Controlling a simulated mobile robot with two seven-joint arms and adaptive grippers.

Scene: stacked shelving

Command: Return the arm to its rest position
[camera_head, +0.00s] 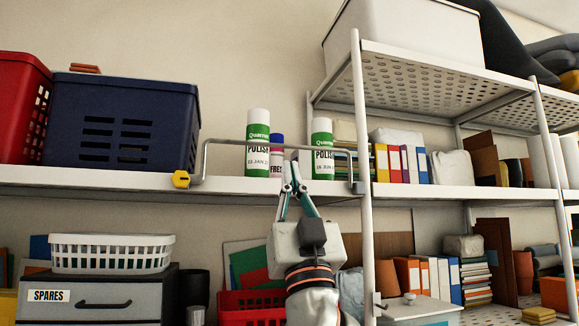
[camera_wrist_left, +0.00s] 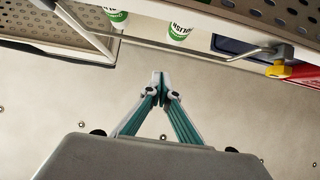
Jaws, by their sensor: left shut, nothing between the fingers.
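My left gripper (camera_head: 293,170) is shut and empty. In the head view it points up in front of the shelf edge and the metal rail, below and between the white-and-green polish cans. In the left wrist view its fingertips (camera_wrist_left: 159,76) meet in front of the plain wall. One polish can (camera_head: 258,143) stands upright on the shelf left of the gripper. Another polish can (camera_head: 322,149) stands to the right. A blue-capped can (camera_head: 277,155) stands between them, partly hidden. My right gripper is not in view.
A metal rail (camera_head: 230,140) runs along the shelf (camera_head: 100,185), with a yellow item (camera_head: 181,179) at its left end. A navy basket (camera_head: 125,125) and red basket (camera_head: 22,105) stand left. A shelf post (camera_head: 361,120) rises close on the right.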

